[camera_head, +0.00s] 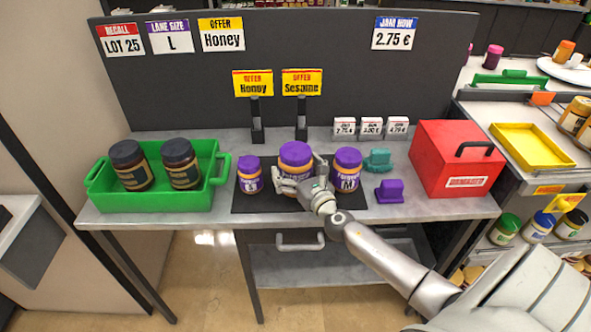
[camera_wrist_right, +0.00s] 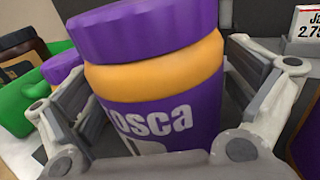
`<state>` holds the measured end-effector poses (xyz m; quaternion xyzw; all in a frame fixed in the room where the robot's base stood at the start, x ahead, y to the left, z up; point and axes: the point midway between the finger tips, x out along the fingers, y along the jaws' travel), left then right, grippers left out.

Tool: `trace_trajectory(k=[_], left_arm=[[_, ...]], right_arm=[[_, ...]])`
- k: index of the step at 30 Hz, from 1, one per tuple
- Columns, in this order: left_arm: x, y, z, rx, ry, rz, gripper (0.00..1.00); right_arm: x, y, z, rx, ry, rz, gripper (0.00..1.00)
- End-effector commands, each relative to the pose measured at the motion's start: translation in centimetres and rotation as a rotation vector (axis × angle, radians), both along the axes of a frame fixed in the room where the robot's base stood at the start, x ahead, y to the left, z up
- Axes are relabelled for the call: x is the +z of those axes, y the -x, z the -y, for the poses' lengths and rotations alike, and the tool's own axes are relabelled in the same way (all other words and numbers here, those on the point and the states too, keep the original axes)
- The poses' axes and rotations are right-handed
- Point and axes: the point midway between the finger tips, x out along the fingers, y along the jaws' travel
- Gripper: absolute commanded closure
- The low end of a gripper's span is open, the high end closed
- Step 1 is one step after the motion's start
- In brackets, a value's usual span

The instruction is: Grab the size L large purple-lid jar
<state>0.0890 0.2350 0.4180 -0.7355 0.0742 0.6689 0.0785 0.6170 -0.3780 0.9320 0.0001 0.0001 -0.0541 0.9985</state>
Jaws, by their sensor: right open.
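Three purple-lid jars stand on a black mat (camera_head: 268,204) on the grey table. The largest jar (camera_head: 296,156) is in the middle, upright, with an orange neck and a purple label. A small one (camera_head: 250,174) stands to its left and a medium one marked M (camera_head: 346,170) to its right. My right gripper (camera_head: 298,182) is open at the front of the large jar. In the right wrist view the large jar (camera_wrist_right: 150,75) fills the space between the two fingers, one on each side. Finger contact cannot be told. The lower part of its label is hidden. My left gripper is not in view.
A green crate (camera_head: 152,205) with two dark-lid jars is on the left. A red box (camera_head: 457,160) is on the right. A purple block (camera_head: 390,190) and a teal block (camera_head: 378,160) lie beside the mat. Two sign stands (camera_head: 256,120) (camera_head: 301,120) rise behind the jars.

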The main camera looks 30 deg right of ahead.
Motion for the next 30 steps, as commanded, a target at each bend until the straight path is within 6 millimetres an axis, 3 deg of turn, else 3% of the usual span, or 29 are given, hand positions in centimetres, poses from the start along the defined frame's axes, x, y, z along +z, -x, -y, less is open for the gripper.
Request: trace_trajectory(k=[5,21,30], left_arm=[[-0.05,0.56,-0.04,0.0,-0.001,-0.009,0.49],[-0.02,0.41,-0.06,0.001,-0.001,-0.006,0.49],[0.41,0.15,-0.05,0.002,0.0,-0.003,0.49]], right_arm=[[-0.01,0.02,-0.02,0.0,0.0,0.0,0.01],[0.33,-0.04,0.03,-0.001,0.002,0.006,0.69],[0.86,-0.03,0.05,-0.001,0.003,0.006,0.69]])
